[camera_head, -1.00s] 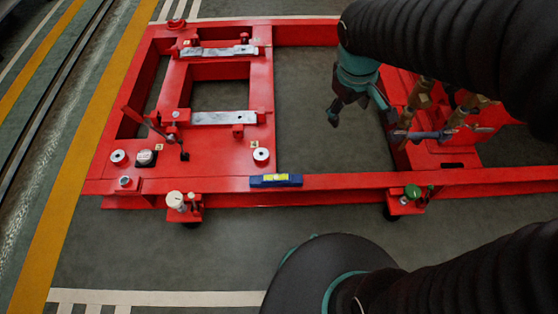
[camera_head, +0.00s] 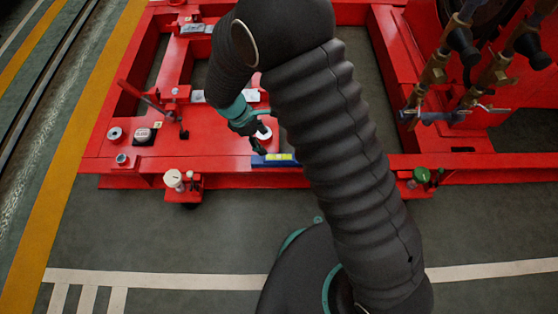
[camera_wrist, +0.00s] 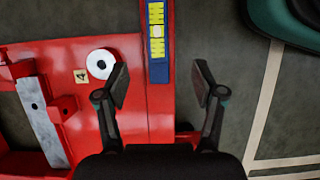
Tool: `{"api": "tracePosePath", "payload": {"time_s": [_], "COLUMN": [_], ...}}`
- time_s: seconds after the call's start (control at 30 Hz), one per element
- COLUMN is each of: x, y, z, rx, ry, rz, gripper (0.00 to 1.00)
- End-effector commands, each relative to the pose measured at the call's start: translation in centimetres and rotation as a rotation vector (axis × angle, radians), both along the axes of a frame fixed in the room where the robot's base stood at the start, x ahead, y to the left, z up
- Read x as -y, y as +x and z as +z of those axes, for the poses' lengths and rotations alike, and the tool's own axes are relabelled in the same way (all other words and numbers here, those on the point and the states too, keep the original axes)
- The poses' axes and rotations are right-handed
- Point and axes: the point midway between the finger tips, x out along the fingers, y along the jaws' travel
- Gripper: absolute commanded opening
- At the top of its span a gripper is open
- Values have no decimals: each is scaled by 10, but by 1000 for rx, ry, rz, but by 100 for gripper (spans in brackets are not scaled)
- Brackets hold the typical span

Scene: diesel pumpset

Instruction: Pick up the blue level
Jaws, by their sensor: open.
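The blue level (camera_head: 272,160) with a yellow middle lies on the front rail of the red frame in the head view. My arm covers its right end there. In the wrist view the blue level (camera_wrist: 157,40) shows near the top, its top end cut off by the picture edge. My gripper (camera_wrist: 160,85) is open, its fingers apart with nothing between them. The level's near end lies just beyond and between the fingertips in that picture. In the head view my gripper (camera_head: 260,142) is above the frame close to the level's left part.
The red frame (camera_head: 105,165) carries a white round disc (camera_wrist: 100,64) beside a yellow label marked 4 (camera_wrist: 81,76). A red upright lever (camera_head: 150,98), a gauge-like box (camera_head: 143,136) and a white-capped part (camera_head: 174,179) stand to the left. The grey floor (camera_head: 130,235) in front is mostly clear.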

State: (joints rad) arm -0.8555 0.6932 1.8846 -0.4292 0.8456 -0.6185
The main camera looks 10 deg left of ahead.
Motion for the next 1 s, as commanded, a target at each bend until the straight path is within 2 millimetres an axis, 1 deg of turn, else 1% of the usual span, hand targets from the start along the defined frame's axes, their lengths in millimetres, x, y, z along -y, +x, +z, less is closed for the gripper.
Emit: {"api": "tracePosePath", "payload": {"time_s": [0.3,0.4,0.5,0.77,1.0], "x": [20,26,29,34,45], "y": [4,6,7,9,15], "z": [-51,-64,-73,-84,-115], "rx": [-4,-3,-2,-2,-2], "ry": [-5,-4,-2,-3,-4], "rz": [1,2,0,1,0], "gripper": [69,69,69,69,69]}}
